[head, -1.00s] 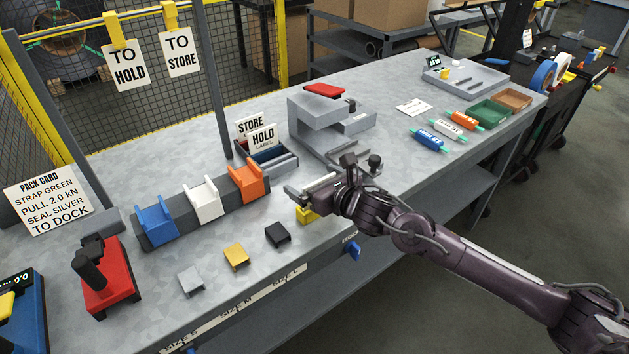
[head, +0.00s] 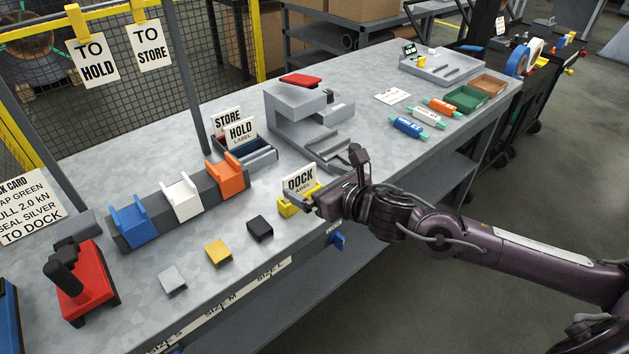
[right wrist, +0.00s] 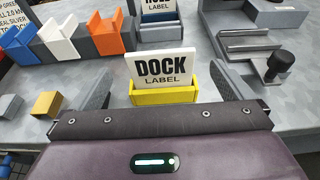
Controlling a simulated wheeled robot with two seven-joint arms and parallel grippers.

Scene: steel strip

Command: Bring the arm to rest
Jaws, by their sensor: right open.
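My right gripper (head: 318,203) is at the front edge of the bench, just right of a small yellow holder (head: 288,208). A white DOCK label (head: 299,180) stands upright in that holder. In the right wrist view, the open fingers show to the left and right of the DOCK label (right wrist: 160,68) and the yellow holder (right wrist: 163,97), with nothing gripped. Bench surface shows between each finger and the holder. My left gripper is not in view.
A HOLD label (head: 240,131) and a STORE label (head: 226,118) stand behind. A grey sealing fixture (head: 297,103) is close by at the back. Black (head: 260,228), yellow (head: 218,252) and silver (head: 172,279) clips lie to the left. Open floor lies in front of the bench.

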